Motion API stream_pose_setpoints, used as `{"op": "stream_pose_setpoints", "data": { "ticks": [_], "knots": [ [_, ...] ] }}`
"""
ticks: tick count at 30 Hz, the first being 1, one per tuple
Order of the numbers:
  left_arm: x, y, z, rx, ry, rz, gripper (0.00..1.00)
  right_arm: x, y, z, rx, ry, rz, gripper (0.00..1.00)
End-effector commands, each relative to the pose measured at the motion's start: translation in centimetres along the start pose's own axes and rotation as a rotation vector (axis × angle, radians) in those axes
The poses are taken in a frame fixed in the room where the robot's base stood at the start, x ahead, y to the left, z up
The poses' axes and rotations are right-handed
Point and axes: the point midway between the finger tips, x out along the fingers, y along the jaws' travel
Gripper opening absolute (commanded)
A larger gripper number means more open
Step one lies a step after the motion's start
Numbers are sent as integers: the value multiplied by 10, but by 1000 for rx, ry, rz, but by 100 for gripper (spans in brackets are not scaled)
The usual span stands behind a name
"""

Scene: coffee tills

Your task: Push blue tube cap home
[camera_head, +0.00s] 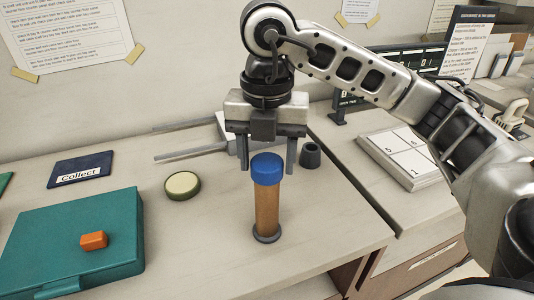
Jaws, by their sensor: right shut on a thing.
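The blue tube cap (267,168) sits on top of an upright amber-brown tube (267,212). The tube stands in a dark ring-shaped base (266,234) on the pale counter. My right gripper (267,162) points down, with one finger on each side of the cap, and is shut on it. I cannot tell from this view whether the cap is fully seated. My left gripper is not in view.
A small dark cup (310,155) stands just right of the gripper. A round green-rimmed lid (182,185) lies left of the tube. A teal case (80,245) with an orange block (93,240) fills the front left. The counter's edge is close on the right.

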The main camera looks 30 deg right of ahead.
Motion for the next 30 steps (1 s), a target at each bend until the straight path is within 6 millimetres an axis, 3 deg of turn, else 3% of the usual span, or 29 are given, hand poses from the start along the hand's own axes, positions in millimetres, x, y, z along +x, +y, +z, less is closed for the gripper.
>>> {"op": "stream_pose_setpoints", "data": {
  "ticks": [14,15,17,30],
  "knots": [
    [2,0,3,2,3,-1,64,6,0,0,0,0,0,32],
    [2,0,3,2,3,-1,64,6,0,0,0,0,0,63],
    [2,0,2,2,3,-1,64,6,0,0,0,0,0,80],
    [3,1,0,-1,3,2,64,5,0,0,0,0,0,80]
  ]
}}
